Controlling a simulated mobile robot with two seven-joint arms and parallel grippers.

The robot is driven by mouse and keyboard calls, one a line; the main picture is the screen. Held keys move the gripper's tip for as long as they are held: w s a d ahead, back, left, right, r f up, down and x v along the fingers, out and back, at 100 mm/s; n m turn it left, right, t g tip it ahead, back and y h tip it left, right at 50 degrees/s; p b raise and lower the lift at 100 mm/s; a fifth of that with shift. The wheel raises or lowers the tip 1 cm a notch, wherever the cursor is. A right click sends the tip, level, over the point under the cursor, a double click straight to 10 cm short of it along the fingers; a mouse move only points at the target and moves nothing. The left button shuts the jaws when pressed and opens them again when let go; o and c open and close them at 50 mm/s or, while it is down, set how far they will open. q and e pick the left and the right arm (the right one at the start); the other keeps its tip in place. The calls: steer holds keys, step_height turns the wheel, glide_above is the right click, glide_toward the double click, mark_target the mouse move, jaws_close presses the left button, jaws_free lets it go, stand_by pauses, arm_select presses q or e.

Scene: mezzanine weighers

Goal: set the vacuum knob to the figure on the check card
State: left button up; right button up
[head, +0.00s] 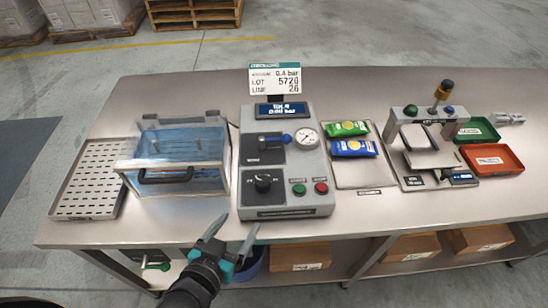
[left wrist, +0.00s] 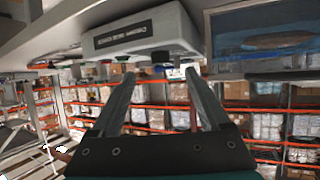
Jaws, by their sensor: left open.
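The check card (head: 275,80) stands behind the grey control box (head: 285,205) and seems to read 0.4 bar, with lot and line figures below. A black round knob (head: 262,184) is at the box's front left; its exact setting is too small to read. A small display (head: 281,109) has a bar reading that looks like 0.00. A round gauge (head: 306,136) is at the right. My left gripper (head: 234,229) is open and empty, in front of the table edge and apart from the knob. In the left wrist view its fingers (left wrist: 160,78) are spread, with the box front (left wrist: 140,38) beyond.
A clear-lidded chamber (head: 178,160) stands close left, a perforated tray (head: 90,180) beyond. Packets on a tray (head: 362,175) and a weigher (head: 430,160) are right.

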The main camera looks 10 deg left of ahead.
mark_target(262, 183)
arm_select(q)
steer(key=r+x, duration=0.1)
steer(key=x, duration=0.9)
steer(key=w+r+b+x, duration=0.1)
steer(key=x, duration=0.4)
steer(key=shift+w+r, duration=0.2)
steer(key=shift+r, duration=0.15)
steer(key=shift+c, duration=0.2)
jaws_close()
